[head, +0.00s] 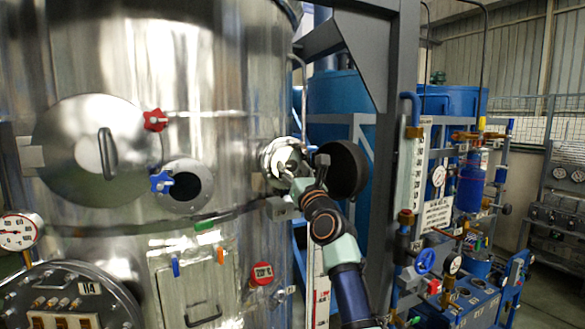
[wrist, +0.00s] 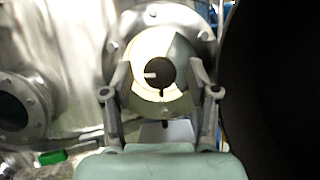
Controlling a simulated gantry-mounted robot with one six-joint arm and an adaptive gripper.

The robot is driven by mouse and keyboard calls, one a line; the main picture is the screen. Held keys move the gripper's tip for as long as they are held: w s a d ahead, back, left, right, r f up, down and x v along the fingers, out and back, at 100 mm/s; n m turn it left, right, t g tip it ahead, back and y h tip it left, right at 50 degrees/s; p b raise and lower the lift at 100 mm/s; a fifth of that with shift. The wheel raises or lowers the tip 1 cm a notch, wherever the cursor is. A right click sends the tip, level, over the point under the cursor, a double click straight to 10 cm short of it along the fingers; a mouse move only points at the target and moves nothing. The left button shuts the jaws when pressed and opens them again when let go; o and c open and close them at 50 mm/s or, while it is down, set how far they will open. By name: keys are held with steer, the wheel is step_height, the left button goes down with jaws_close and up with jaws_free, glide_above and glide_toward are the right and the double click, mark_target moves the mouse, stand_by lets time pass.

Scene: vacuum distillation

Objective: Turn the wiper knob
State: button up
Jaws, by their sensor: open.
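A round flanged port (head: 285,158) sits on the right side of the shiny steel vessel. My gripper (head: 301,186) is in front of it. The wrist view shows the bolted flange (wrist: 116,47) straight ahead, with a pale disc (wrist: 180,50) inside it. At the disc's middle is a dark round part, which may be the wiper knob (wrist: 163,70), with a small pale pin at its left. My gripper (wrist: 162,80) is open and empty, its fingers on either side of this dark part in the picture. I cannot tell the depth gap or any contact.
A dark round cover (head: 345,168) stands close to the right of my gripper and fills the right of the wrist view (wrist: 275,90). A grey steel post (head: 392,110) rises at right.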

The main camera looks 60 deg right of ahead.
steer(key=shift+w+d, duration=0.1)
steer(key=shift+w, duration=0.05)
jaws_close()
